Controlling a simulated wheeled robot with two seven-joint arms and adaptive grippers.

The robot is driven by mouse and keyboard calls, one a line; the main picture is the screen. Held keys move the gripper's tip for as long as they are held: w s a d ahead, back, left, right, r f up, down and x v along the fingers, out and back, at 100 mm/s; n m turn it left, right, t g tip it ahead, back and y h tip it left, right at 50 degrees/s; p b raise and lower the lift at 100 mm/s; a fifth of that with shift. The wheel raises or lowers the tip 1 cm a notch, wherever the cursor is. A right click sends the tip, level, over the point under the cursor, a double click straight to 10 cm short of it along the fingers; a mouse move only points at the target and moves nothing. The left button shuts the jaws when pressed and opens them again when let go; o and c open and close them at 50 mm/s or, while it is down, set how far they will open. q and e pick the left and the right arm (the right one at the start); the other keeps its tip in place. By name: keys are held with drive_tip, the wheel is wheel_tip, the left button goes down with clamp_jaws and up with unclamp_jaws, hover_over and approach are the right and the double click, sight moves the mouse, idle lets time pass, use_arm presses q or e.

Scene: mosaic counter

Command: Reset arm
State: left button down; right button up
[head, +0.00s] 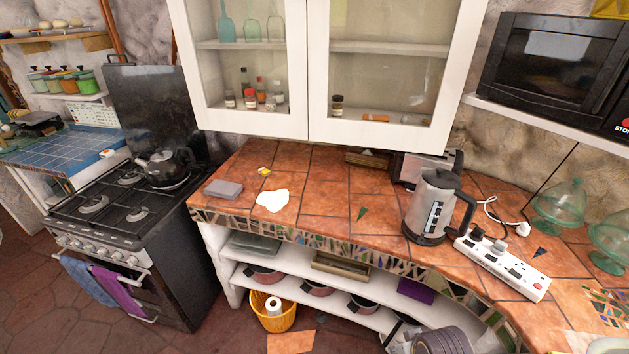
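Neither of my grippers shows in the head view, and no part of either arm can be made out for certain. The view looks down on a tiled mosaic counter (330,215) with nothing of mine over it. What my grippers hold, if anything, cannot be seen.
An electric kettle (428,208) and a white power strip (502,265) stand at the counter's right. A grey block (223,189) and a white patch (272,200) lie at its left. Wall cabinets (318,133) hang above. A stove (120,220) stands left. The counter's middle is mostly clear.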

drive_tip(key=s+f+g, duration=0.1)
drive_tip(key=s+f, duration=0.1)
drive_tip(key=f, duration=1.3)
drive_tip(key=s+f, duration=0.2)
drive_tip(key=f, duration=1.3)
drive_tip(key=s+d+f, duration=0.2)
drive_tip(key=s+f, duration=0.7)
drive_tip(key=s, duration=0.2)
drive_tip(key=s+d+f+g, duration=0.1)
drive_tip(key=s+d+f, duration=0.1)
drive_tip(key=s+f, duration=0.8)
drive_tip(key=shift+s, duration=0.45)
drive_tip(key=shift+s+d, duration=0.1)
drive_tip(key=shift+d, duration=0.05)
